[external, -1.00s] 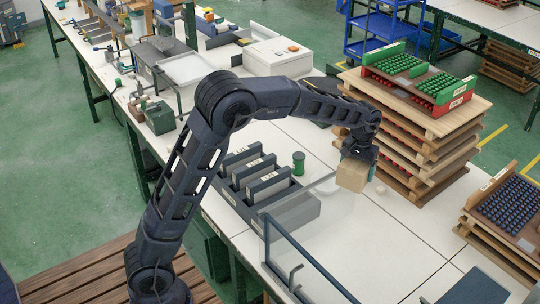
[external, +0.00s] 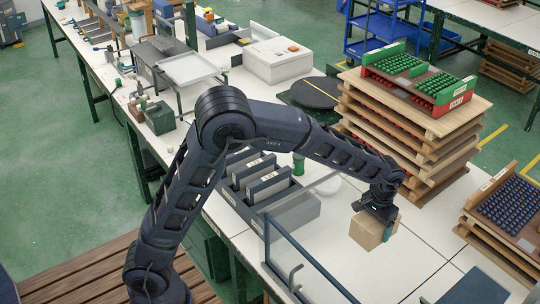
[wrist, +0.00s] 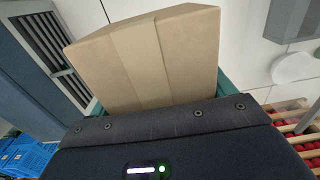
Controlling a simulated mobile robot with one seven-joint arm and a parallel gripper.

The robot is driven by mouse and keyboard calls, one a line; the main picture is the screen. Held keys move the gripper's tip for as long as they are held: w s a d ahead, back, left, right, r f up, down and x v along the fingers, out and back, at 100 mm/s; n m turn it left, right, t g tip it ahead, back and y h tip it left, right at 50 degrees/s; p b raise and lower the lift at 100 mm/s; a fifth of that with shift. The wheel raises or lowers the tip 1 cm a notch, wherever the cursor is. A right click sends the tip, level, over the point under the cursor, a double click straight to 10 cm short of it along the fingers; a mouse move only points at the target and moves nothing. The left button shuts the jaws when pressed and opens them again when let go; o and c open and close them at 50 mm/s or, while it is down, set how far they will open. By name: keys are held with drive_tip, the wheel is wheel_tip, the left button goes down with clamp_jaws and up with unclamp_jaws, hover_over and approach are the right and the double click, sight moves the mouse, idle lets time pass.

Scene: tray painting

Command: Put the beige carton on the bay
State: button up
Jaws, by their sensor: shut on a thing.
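The beige carton (external: 368,231) is in my gripper (external: 378,214) above the white worktable in the external view. It is slightly tilted, and a green finger shows along its right side. In the wrist view the carton (wrist: 150,62) fills the upper middle, with a paler tape strip across it and green finger parts at its sides. My gripper is shut on it. Which surface is the bay is not clear; a flat blue-grey panel (external: 476,287) lies at the lower right edge.
A dark rack of grey binders (external: 262,185) and a blue-framed guard (external: 310,262) stand left of the carton. Stacked wooden trays (external: 430,128) rise behind it, with more trays (external: 512,225) at right. The white tabletop (external: 405,268) in front is clear.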

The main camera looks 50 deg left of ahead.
wheel_tip(320, 180, down, 26)
drive_tip(key=shift+w+f, duration=0.1)
idle(0.7)
drive_tip(key=shift+f, duration=0.15)
drive_tip(key=o, duration=1.3)
